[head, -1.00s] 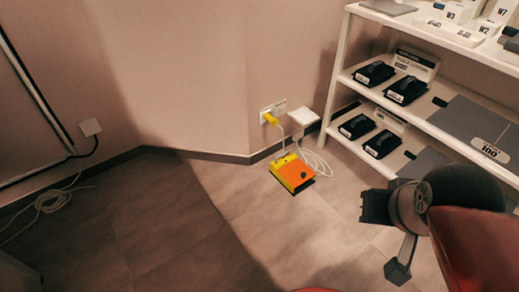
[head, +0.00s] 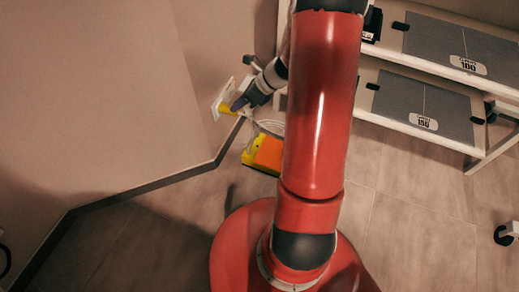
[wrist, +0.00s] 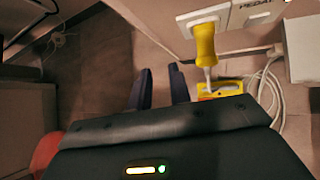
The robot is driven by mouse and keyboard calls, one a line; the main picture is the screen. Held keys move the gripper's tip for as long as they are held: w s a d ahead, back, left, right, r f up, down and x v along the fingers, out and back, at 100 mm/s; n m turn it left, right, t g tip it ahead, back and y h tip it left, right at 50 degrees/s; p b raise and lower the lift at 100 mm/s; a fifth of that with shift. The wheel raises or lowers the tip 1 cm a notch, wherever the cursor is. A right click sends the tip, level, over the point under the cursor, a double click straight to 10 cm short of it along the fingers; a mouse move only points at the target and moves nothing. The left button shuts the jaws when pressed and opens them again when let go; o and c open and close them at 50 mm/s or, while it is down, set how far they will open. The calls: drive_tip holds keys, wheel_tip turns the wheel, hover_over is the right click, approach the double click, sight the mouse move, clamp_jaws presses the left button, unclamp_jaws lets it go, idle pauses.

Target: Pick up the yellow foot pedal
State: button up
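The yellow foot pedal (head: 262,153) with its orange top lies on the floor by the wall. In the head view my red arm hides its right part. In the wrist view only a yellow part of the pedal (wrist: 212,88) shows, below the yellow plug (wrist: 205,42) and above the dark gripper housing. My gripper (wrist: 162,88) has its two dark fingers apart with bare floor between them, to the left of plug and pedal. In the head view my gripper (head: 240,101) is up by the wall socket, above the pedal and not touching it.
The yellow plug sits in a wall socket plate (head: 222,98) close to my gripper. A white cable (head: 268,126) loops beside the pedal. White shelving (head: 455,80) with grey panels stands at the right. Floor at the front left is clear.

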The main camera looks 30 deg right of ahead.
drive_tip(key=w+d+f+m+t, duration=0.1)
drive_tip(key=d+f+m, duration=0.2)
drive_tip(key=f+m, duration=0.15)
drive_tip(key=d+f+m+t, duration=0.1)
drive_tip(key=d+f+m, duration=0.15)
drive_tip(key=f, duration=0.35)
drive_tip(key=m+t+b, duration=0.2)
drive_tip(key=m+t, duration=0.1)
drive_tip(key=m, duration=0.7)
approach(253, 138)
drive_tip(key=w+a, duration=0.1)
drive_tip(key=w, duration=0.1)
drive_tip(key=f, duration=0.1)
drive_tip(key=w+a+f+m, duration=0.1)
drive_tip(key=f, duration=0.1)
drive_tip(key=shift+w+a+m+h, duration=0.2)
drive_tip(key=shift+a+m+h, duration=0.1)
drive_tip(key=shift+h, duration=0.1)
drive_tip(key=x, duration=0.5)
drive_tip(key=shift+s+a, duration=0.15)
drive_tip(key=shift+a, duration=0.15)
clamp_jaws()
drive_tip(key=shift+r, duration=0.1)
